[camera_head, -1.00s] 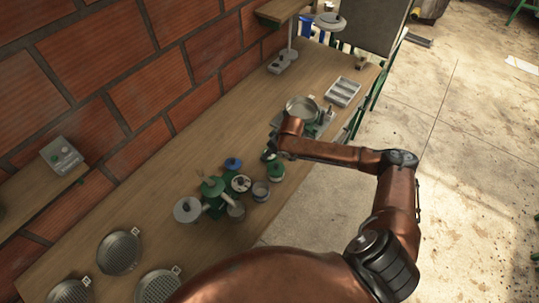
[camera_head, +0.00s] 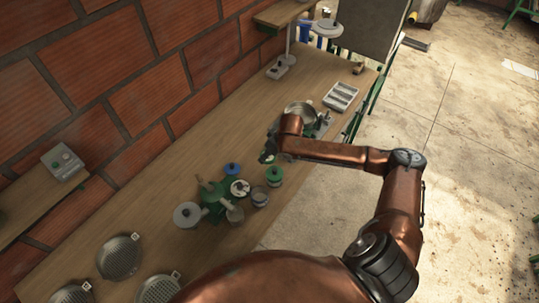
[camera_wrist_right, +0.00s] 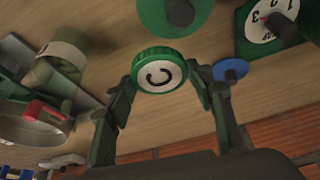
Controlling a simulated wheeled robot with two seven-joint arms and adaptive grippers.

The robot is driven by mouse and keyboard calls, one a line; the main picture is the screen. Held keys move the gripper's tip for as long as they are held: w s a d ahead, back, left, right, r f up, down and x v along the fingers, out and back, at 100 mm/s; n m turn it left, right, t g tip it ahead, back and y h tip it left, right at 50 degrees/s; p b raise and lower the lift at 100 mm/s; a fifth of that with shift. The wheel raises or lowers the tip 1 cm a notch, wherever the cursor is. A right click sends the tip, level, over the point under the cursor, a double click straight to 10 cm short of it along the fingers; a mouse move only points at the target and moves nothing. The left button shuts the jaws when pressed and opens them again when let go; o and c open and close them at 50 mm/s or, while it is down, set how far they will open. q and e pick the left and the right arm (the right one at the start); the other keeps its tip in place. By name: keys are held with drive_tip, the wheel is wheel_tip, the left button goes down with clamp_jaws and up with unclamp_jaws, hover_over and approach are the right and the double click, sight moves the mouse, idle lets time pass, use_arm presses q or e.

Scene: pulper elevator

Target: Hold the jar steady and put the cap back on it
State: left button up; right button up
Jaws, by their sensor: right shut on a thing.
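My right gripper (camera_wrist_right: 160,82) is shut on a round green cap (camera_wrist_right: 158,77) with a white face and a black C-shaped mark. In the head view this gripper (camera_head: 267,157) is small, above the bench near the cluster of pots, with the wrist partly covering it. A pale jar-like cylinder with a green band (camera_wrist_right: 68,58) stands left of the cap in the right wrist view, apart from it. A small grey open-looking container (camera_head: 259,195) stands in the cluster. I cannot tell which one is the jar. My left gripper is not in view.
A green-topped pot (camera_head: 274,174), a blue disc (camera_head: 232,168) and a dial (camera_head: 240,187) stand close below the gripper. A scale pan (camera_head: 299,110) and a grey tray (camera_head: 340,96) are farther back.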

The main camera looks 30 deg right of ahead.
drive_tip(key=s+a+r+p, duration=0.1)
drive_tip(key=s+a+r, duration=0.5)
drive_tip(key=s, duration=0.3)
drive_tip(key=shift+a+r, duration=0.15)
drive_tip(key=shift+r, duration=0.05)
drive_tip(key=shift+s, duration=0.1)
